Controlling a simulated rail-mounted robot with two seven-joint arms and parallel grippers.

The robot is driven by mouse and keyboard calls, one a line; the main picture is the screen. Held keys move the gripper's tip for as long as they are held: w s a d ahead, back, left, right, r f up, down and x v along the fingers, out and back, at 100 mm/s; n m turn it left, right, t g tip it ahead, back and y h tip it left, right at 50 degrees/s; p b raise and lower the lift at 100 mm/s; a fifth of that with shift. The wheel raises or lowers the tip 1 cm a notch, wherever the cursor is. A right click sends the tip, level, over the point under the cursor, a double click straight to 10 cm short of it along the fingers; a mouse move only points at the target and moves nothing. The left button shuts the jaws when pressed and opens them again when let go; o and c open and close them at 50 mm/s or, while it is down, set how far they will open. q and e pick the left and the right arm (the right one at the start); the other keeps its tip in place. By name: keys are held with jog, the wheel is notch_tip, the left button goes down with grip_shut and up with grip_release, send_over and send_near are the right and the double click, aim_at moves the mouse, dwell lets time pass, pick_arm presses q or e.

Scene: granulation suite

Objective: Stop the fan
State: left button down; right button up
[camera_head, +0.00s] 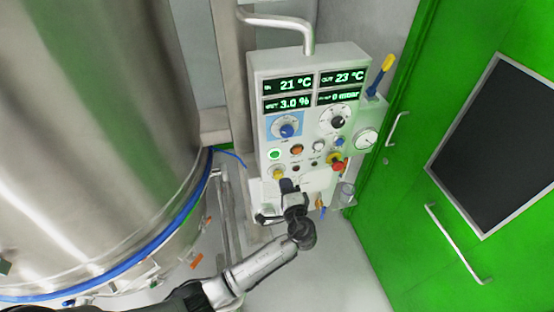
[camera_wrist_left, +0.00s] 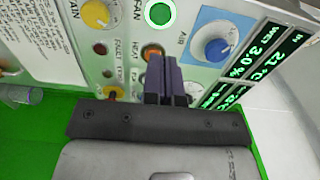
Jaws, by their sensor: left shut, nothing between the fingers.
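The control panel (camera_head: 310,95) stands upright with lit displays. A round green button (camera_head: 274,155) glows on its left side; in the left wrist view the lit green button (camera_wrist_left: 160,12) has a label ending in "FAN". My left gripper (camera_head: 287,186) is at the panel's lower left, shut and empty. In the wrist view its fingertips (camera_wrist_left: 164,62) overlap the orange button (camera_wrist_left: 152,52) labelled "HEAT". I cannot tell whether they touch the panel.
A blue knob (camera_head: 287,131) marked "AIR", a black knob (camera_head: 338,122) and a red knob (camera_head: 338,167) are on the panel. A pressure gauge (camera_head: 366,140) is at its right. A large steel vessel (camera_head: 90,130) fills the left; a green door (camera_head: 430,100) is at right.

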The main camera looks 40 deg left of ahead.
aim_at(275, 155)
pick_arm(q)
jog(key=p+x, duration=0.2)
jog(key=x, duration=0.6)
jog(key=shift+w+a+r, duration=0.15)
jog(key=shift+w+a, duration=0.05)
jog(key=shift+a, duration=0.1)
jog(key=shift+x, duration=0.8)
pick_arm(e)
jog(key=shift+a+r, duration=0.15)
jog(key=shift+r, duration=1.25)
